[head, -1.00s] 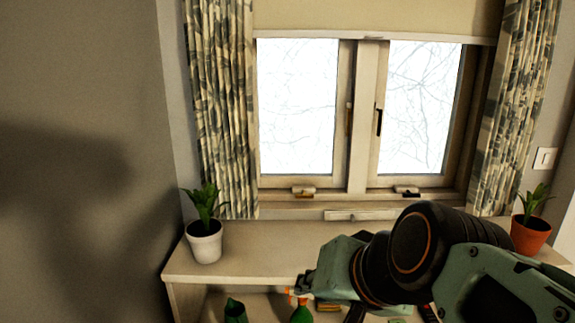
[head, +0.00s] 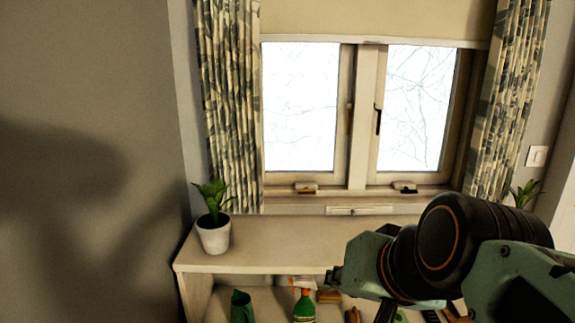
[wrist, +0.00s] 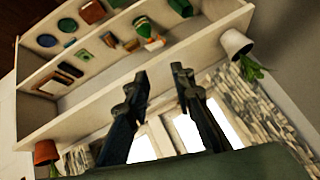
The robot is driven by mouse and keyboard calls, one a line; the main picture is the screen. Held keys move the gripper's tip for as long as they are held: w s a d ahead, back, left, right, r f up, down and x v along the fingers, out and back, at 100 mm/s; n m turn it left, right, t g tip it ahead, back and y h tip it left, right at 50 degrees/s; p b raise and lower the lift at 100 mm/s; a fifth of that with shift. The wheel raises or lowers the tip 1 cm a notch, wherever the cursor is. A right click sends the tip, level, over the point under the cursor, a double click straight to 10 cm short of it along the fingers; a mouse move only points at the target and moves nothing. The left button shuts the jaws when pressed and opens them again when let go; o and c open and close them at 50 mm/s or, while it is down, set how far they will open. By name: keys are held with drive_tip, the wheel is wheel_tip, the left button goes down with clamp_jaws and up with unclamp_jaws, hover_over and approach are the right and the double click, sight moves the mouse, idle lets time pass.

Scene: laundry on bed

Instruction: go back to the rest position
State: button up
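My gripper (wrist: 158,78) shows in the wrist view with its two dark fingers apart and nothing between them. It is in the air in front of the shelf unit. In the head view my arm fills the lower right, and the fingers are mostly cut off by the bottom edge or hidden.
A pale shelf unit (head: 270,245) stands under the window (head: 300,115). A white potted plant (head: 213,235) is on its top at the left; a terracotta pot (wrist: 46,152) shows in the wrist view. A green spray bottle (head: 304,308) and other small items are on the shelf below.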

drive_tip(key=s+d+f+n+g+h+p, duration=0.1)
drive_tip(key=s+d+f+n+g+p, duration=0.1)
drive_tip(key=s+d, duration=0.3)
drive_tip(key=shift+s+d+f+g+h+p, duration=0.3)
drive_tip(key=shift+s+d+f+h+p, duration=0.1)
drive_tip(key=shift+p, duration=0.3)
drive_tip(key=shift+o, duration=0.2)
wheel_tip(320, 180, up, 13)
drive_tip(key=p, duration=1.3)
drive_tip(key=shift+w+r, duration=0.1)
drive_tip(key=shift+w, duration=0.05)
